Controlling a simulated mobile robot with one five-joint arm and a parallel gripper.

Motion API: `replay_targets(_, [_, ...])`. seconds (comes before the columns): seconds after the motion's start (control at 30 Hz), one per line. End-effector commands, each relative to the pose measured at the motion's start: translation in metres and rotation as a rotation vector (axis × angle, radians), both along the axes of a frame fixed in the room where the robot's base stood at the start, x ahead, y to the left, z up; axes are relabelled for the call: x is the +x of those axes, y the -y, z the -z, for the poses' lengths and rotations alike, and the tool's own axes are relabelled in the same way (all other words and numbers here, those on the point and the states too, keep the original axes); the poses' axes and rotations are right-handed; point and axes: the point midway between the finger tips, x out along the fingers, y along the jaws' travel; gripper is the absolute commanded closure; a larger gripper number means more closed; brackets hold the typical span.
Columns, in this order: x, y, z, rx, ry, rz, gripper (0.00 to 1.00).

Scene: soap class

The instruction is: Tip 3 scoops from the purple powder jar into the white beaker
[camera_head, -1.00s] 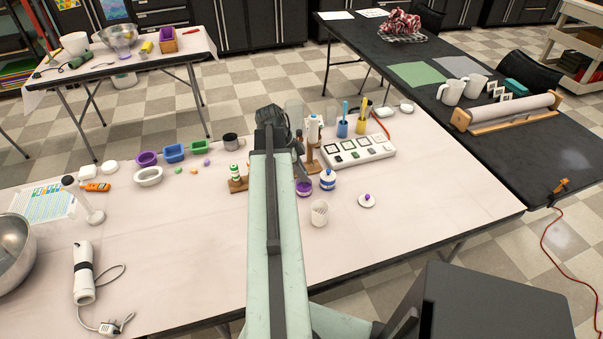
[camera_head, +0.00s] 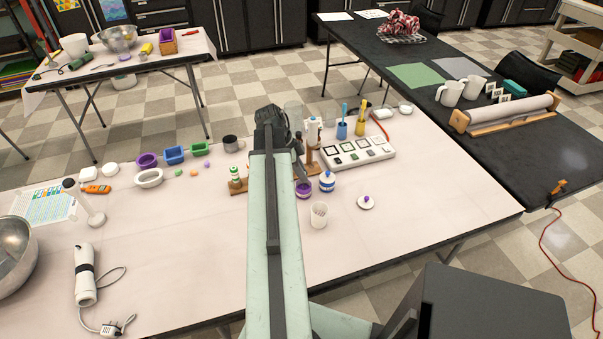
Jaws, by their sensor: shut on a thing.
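A small purple jar (camera_head: 304,190) stands open on the pale table, just right of my arm. The white beaker (camera_head: 319,215) stands in front of it and slightly right, upright; its contents are too small to make out. My gripper (camera_head: 298,160) is above and behind the purple jar, mostly hidden by my own arm. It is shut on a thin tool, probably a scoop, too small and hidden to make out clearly. I cannot tell whether the tool reaches into the jar or carries powder.
A blue-and-white jar (camera_head: 327,182) stands close beside the purple jar. A white lid with a purple knob (camera_head: 366,202) lies to the right. A wooden stand (camera_head: 312,160), a white panel with squares (camera_head: 358,151) and pen cups (camera_head: 342,130) stand behind.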

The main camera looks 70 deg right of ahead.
Motion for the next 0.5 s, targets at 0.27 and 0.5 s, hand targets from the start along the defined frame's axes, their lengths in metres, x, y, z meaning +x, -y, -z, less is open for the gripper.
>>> replay_targets(0.27, [0.000, 0.000, -0.036, 0.000, 0.000, -0.001, 1.00])
replay_targets(0.5, [0.001, 0.000, -0.061, 0.000, 0.000, -0.001, 1.00])
